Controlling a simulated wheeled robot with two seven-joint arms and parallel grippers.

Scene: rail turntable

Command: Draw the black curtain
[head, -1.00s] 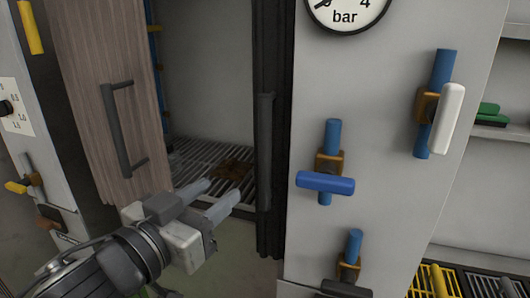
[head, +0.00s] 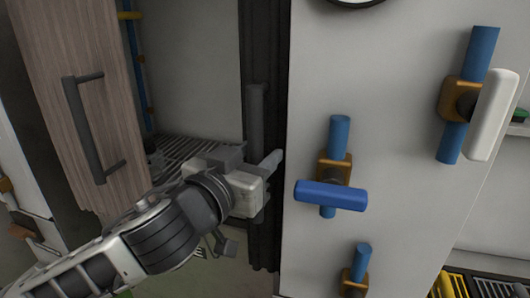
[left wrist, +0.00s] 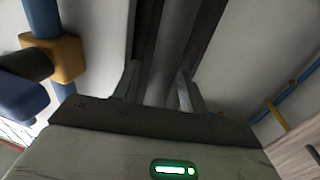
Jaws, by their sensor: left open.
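The black curtain (head: 262,50) hangs bunched in a narrow vertical strip at the left edge of the grey panel. A dark upright grip bar (head: 256,115) runs along its front. My left gripper (head: 268,172) is open at the curtain, low on the bar, with one fingertip showing against the dark folds. In the left wrist view its two fingers (left wrist: 158,82) stand apart, with dark curtain strips (left wrist: 148,40) running up ahead between and beyond them. I cannot tell whether the fingers touch the bar. My right gripper is not in view.
The grey panel (head: 400,60) right of the curtain carries blue pipes with a blue-handled valve (head: 330,195) and a white-handled valve (head: 490,115). A wooden door (head: 75,40) with a dark handle (head: 85,130) stands at left. An open bay with a grated floor lies between.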

